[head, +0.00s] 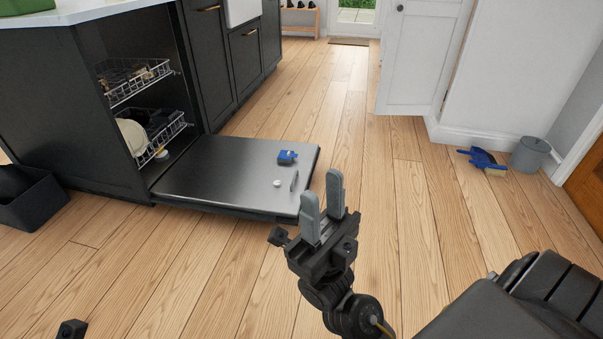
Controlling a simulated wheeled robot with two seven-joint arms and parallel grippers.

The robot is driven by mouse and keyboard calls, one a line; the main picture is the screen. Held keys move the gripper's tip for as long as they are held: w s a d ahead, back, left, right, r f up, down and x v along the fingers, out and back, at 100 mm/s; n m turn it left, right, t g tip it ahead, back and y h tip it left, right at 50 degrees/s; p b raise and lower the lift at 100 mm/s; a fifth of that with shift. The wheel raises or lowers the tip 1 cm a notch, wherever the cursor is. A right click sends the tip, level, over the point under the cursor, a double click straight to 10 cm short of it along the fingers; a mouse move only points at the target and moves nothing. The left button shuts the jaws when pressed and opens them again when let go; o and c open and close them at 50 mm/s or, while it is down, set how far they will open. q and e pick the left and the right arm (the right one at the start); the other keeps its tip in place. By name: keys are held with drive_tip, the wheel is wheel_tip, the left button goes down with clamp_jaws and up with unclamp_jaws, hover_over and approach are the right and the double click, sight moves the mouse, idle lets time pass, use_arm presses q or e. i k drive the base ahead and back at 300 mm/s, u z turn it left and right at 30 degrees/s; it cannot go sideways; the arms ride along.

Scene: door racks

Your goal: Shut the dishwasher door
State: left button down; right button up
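The dishwasher door (225,170) is folded fully down and lies flat, close above the floor. Its inner steel face is up, with a blue item (287,157), a small white round piece (277,183) and a small grey piece (294,181) on it. The dishwasher's opening shows an upper rack (140,82) and a lower rack (165,135) holding dishes. My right gripper (323,196) is open and empty, with its two grey fingers apart. It appears near the door's front right corner; I cannot tell if it touches.
A dark bin (28,198) stands on the floor left of the dishwasher. Dark cabinets (245,60) run behind it. A blue dustpan (483,158) and grey bucket (530,155) are by the right wall. The wooden floor right of the door is clear.

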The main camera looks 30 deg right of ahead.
sight(225, 175)
drive_tip(key=z, duration=1.75)
drive_tip(key=i, duration=3.3)
drive_tip(key=u, duration=3.3)
